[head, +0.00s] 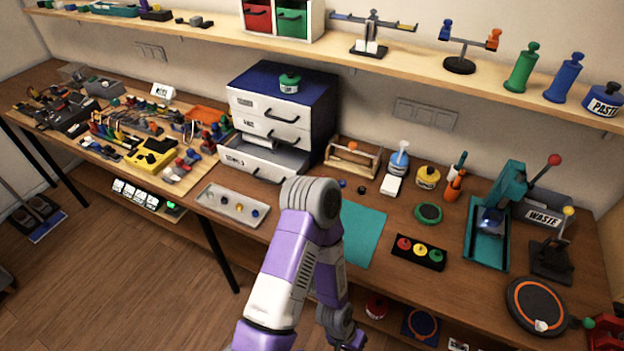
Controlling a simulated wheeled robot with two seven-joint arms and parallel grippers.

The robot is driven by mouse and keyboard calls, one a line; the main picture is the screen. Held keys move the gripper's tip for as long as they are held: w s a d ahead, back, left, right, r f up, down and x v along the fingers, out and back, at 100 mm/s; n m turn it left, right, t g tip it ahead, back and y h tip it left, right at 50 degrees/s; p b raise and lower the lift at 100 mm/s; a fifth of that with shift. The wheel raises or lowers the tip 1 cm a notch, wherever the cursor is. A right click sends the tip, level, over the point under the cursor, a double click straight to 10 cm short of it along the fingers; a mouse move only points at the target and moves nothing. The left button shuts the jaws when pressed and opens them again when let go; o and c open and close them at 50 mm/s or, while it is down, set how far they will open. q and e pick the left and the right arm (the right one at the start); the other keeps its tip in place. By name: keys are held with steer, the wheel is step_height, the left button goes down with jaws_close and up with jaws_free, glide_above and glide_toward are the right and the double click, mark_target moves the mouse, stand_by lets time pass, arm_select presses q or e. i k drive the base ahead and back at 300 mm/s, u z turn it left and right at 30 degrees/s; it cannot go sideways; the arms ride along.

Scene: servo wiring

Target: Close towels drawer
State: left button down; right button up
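A white drawer cabinet with a dark blue top and sides (324,95) stands on the bench against the wall. Its bottom drawer (250,166), with a dark handle and a label that seems to read TOWELS, is pulled out. A white roll, probably a towel, shows at the back of its opening. The two drawers above, the top one (262,105) and the middle one (270,129), look less far out or shut. One purple and white arm of mine rises in front of the bench, bent at its elbow right of the drawer. No gripper fingers show.
A grey tray (232,206) with small knobs lies just in front of the open drawer. A wooden tool caddy (352,158) stands right of the cabinet. A teal mat (362,234) lies behind my arm. Cluttered tools (150,150) fill the bench's left.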

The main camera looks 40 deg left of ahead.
mark_target(274, 166)
steer(key=z, duration=0.1)
steer(key=k, duration=0.9)
steer(key=u, duration=0.75)
steer(key=i, duration=0.35)
